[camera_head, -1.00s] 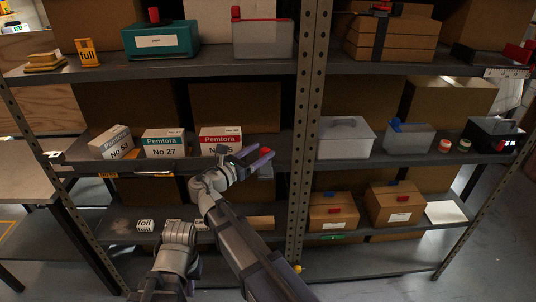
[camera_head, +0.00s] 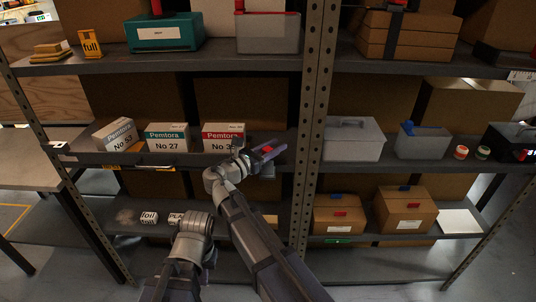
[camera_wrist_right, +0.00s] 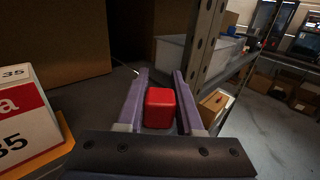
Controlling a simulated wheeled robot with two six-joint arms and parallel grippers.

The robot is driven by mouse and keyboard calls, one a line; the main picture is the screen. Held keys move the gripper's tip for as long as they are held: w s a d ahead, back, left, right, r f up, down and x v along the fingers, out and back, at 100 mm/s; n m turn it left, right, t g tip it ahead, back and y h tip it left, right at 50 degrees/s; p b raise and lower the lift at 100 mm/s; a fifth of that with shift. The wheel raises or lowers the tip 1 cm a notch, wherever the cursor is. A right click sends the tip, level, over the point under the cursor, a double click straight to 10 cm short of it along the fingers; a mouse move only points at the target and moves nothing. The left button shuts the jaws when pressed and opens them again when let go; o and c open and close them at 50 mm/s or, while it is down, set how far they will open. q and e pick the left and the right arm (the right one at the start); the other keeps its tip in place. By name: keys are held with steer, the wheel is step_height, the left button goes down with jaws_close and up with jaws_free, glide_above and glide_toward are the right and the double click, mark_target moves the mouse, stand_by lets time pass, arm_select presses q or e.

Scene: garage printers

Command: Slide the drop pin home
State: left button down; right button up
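A red block-shaped piece (camera_wrist_right: 160,108), which may be the drop pin's head, sits between the purple fingers of my right gripper (camera_wrist_right: 161,95) in the right wrist view. A thin dark gap seems to show on each side of it, so the fingers look open around it. In the head view my right gripper (camera_head: 266,152) is at the middle shelf's front edge, left of the upright post, with a bit of the red piece (camera_head: 267,149) showing. Any pin shaft is hidden.
The perforated post (camera_head: 313,130) stands just right of my right gripper. A red-and-white box marked 35 (camera_head: 222,137) is close on the left, and also shows in the wrist view (camera_wrist_right: 25,120). A lidded grey bin (camera_head: 353,138) stands right of the post.

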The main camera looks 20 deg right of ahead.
jaws_close()
stand_by(0.3)
step_height(320, 180, up, 10)
steer(key=p, duration=1)
